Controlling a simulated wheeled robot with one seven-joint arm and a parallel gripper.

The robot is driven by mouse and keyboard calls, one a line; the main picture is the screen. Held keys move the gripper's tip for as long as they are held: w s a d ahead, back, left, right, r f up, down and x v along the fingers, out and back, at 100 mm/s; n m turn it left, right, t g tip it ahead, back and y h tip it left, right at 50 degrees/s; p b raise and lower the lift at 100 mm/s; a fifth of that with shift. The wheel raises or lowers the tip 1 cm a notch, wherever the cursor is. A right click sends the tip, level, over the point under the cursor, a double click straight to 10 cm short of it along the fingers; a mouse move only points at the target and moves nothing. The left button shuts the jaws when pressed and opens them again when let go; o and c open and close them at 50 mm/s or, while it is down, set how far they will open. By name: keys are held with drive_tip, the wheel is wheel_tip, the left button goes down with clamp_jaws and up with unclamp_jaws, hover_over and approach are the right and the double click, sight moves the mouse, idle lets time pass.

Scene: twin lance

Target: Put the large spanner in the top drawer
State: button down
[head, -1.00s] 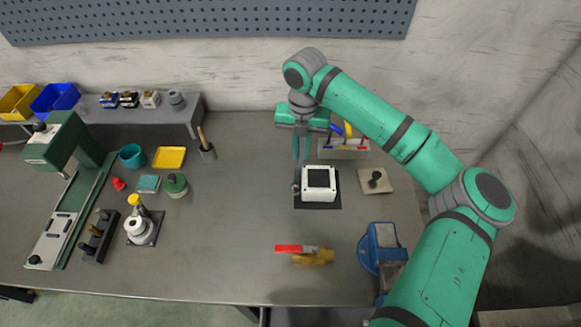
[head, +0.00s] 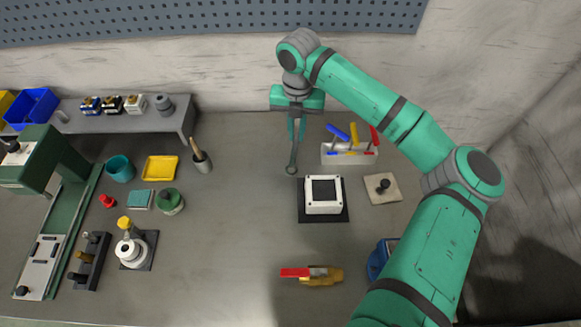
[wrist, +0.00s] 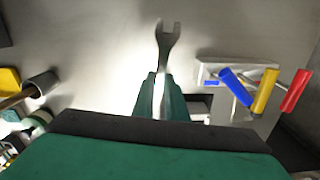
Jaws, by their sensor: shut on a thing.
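A grey metal spanner (head: 293,160) hangs below my gripper (head: 297,128) in the head view, behind and left of the white box. My gripper is shut on it. In the wrist view the spanner's open-ended jaw (wrist: 168,38) sticks out beyond my green fingers (wrist: 161,95), above the grey bench. The spanner's other end is hidden by the fingers and the gripper body. It appears clear of the bench. No drawer shows in either current view.
A white box with a dark top (head: 323,193) stands on a black mat. A rack of coloured-handled tools (head: 349,155) stands to its right. A red-handled brass valve (head: 318,276) lies in front. A blue vise (head: 378,258) is partly behind my arm. The bench middle is clear.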

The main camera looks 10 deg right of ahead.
sight(297, 138)
wheel_tip(297, 138, down, 4)
drive_tip(key=shift+r, duration=0.1)
drive_tip(key=f, duration=0.4)
drive_tip(key=shift+w+f, duration=0.2)
drive_tip(key=shift+f, duration=0.05)
drive_tip(key=shift+a, duration=0.25)
drive_tip(key=shift+d+f, duration=0.1)
drive_tip(key=shift+f, duration=0.05)
drive_tip(key=c, duration=1.8)
unclamp_jaws()
drive_tip(key=shift+s+d, duration=0.15)
drive_tip(key=shift+d, duration=0.05)
drive_tip(key=shift+o, duration=0.2)
drive_tip(key=shift+a+f, duration=0.1)
